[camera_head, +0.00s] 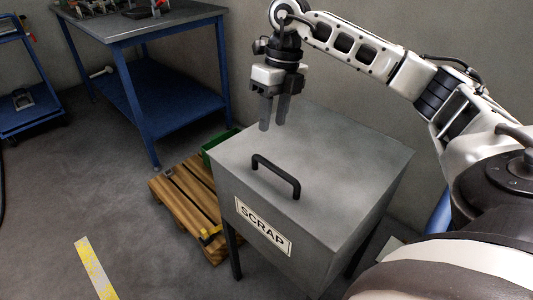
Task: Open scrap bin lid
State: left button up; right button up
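The grey scrap bin (262,214) stands on legs in the middle of the head view, with a "SCRAP" label on its front. Its flat lid (340,155) looks closed and has a black bar handle (276,171) near the front edge. My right gripper (274,127) points down above the back left part of the lid, behind the handle and apart from it. Its two fingers are a little apart with nothing between them. My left gripper is not in the view.
A blue workbench (150,22) with tools on top stands at the back left. A wooden pallet (183,194) and a green box (213,145) are beside the bin's left side. A blue cart (32,120) is at the far left. The floor at front left is clear.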

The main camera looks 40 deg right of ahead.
aim_at(266, 160)
jog(key=f, duration=0.3)
jog(key=a+f, duration=0.1)
jog(key=f, duration=0.2)
jog(key=a+f, duration=0.1)
jog(key=f, duration=0.2)
jog(key=shift+d, duration=0.1)
grip_shut()
